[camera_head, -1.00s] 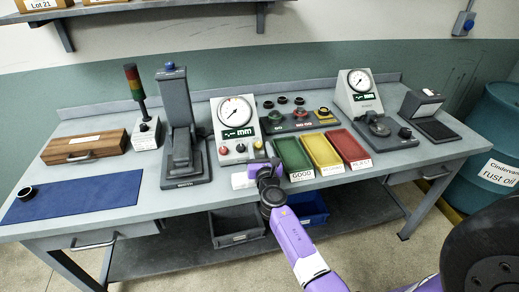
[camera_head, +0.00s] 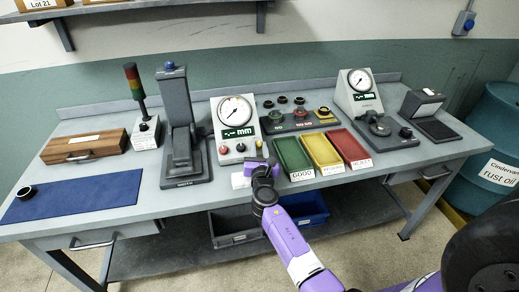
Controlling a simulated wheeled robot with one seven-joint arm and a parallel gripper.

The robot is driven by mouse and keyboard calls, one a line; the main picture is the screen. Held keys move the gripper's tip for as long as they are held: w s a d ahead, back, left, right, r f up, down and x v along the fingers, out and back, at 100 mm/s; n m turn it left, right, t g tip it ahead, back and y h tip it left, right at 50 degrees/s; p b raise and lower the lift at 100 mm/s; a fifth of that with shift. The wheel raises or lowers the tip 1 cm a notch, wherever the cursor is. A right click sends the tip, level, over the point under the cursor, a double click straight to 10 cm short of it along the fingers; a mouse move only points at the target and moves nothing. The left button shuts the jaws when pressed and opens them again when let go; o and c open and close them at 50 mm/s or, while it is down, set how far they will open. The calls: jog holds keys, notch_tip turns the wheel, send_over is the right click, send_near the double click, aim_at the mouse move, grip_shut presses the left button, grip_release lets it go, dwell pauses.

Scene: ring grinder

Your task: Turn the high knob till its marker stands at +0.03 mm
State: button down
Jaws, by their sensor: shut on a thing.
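The left dial gauge (camera_head: 237,112) stands upright on the bench, with a round white dial and a small green-lit readout marked mm. Its lower front carries a red knob (camera_head: 224,150), a dark knob (camera_head: 240,147) and another knob (camera_head: 258,144) at the right. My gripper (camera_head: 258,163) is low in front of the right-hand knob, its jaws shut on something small. The grip itself is hidden by the purple gripper body; the right-hand knob is the closest. The knob labels, the marker and the readout digits are too small to read.
Green (camera_head: 293,154), yellow (camera_head: 322,150) and red (camera_head: 350,146) trays lie just right of my gripper. A grey stand (camera_head: 178,125) is to the left. A second gauge (camera_head: 358,92) is at the right. A blue mat (camera_head: 75,200) holds a dark ring (camera_head: 27,193).

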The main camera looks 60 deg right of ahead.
jog(key=shift+w+a+r+m+g+h+b, duration=0.1)
jog(key=shift+m+g+h+b, duration=0.1)
jog(key=shift+m+g, duration=0.7)
jog(key=shift+w+f+m+g+h+b, duration=0.1)
jog(key=shift+w+m+g+h+b, duration=0.1)
jog(key=shift+m+g, duration=0.7)
jog(key=shift+w+a+r+m+g+h+b, duration=0.1)
jog(key=shift+m+g+h+b, duration=0.1)
jog(key=shift+m+g, duration=0.7)
jog(key=shift+s+m, duration=0.1)
jog(key=shift+m, duration=0.4)
jog(key=c, duration=1.2)
grip_release()
jog(key=shift+o, duration=0.2)
jog(key=v, duration=0.7)
jog(key=shift+a+b, duration=0.3)
jog(key=shift+a, duration=0.05)
